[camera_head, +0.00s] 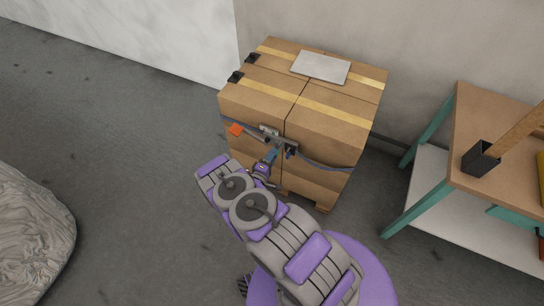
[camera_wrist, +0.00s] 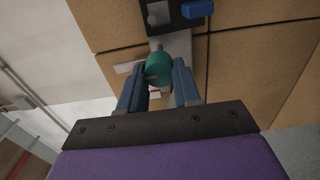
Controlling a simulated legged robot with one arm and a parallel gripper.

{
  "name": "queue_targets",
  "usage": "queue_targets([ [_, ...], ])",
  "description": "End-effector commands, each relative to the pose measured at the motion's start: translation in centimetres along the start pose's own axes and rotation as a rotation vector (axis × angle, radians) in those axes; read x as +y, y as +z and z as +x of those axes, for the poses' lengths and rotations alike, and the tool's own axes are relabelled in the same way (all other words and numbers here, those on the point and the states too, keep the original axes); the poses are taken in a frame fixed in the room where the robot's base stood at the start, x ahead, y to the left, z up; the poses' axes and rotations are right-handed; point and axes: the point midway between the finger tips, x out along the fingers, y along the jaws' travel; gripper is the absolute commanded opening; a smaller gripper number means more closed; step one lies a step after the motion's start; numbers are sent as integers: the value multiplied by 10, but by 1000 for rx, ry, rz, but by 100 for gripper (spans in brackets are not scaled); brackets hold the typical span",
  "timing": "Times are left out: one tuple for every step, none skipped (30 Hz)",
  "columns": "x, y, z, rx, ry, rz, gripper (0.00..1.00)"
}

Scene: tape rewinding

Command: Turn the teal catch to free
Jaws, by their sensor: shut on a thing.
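The teal catch (camera_wrist: 159,66) shows in the wrist view as a round knob on a grey metal plate (camera_wrist: 177,47). My gripper (camera_wrist: 166,84) is at the knob, with one blue finger on each side, and is shut on it. In the head view my gripper (camera_head: 270,158) is at the front of the cardboard-covered crate (camera_head: 325,122), just below the metal buckle (camera_head: 268,131) on the grey strap (camera_head: 325,165). The knob is not clear in the head view, and which way the catch is turned I cannot tell.
A blue block (camera_wrist: 196,9) sits on the dark fitting above the knob. An orange tag (camera_head: 236,129) hangs at the crate's left. A grey plate (camera_head: 320,67) lies on top. A workbench (camera_head: 470,130) with teal legs stands at right.

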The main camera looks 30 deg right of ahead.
Motion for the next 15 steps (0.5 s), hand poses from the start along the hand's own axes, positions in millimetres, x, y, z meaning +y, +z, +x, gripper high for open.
queue_targets([
  [-2,-5,-2,12,-5,-3,2],
  [-2,-5,-2,13,-5,-6,2],
  [-2,-5,-2,13,-5,-9,2],
  [-2,-5,-2,13,-5,-11,2],
  [-2,-5,-2,13,-5,-12,2],
  [-2,-5,-2,13,-5,-14,2],
  [-2,-5,-2,13,-5,-14,2],
  [-2,-5,-2,13,-5,-14,2],
  [-2,-5,-2,13,-5,-14,2],
  [-2,-5,-2,13,-6,-14,2],
  [-2,-5,-2,13,-6,-14,2],
  [-2,-5,-2,13,-6,-14,2],
  [-2,-5,-2,13,-6,-14,2],
  [-2,-5,-2,13,-6,-14,2],
  [-2,-5,-2,13,-6,-14,33],
])
